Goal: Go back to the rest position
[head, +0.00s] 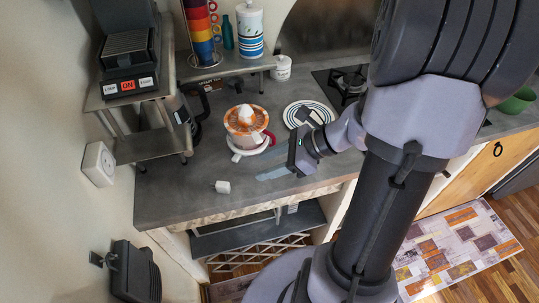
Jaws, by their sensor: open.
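My gripper (265,166) is at the end of my arm, low over the front part of the grey counter (170,190). Its two pale bluish fingers point left and are apart, with nothing between them. An orange and white citrus juicer (246,122) stands on the counter to the upper left of the fingers. I cannot tell how high the fingers are above the counter.
A striped plate (292,113) with a dark item lies behind my gripper, near the stove (345,82). A coffee machine (128,55) stands on a metal shelf at left. Stacked coloured cups (203,35) and a patterned canister (250,32) stand behind. The front-left counter is mostly clear.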

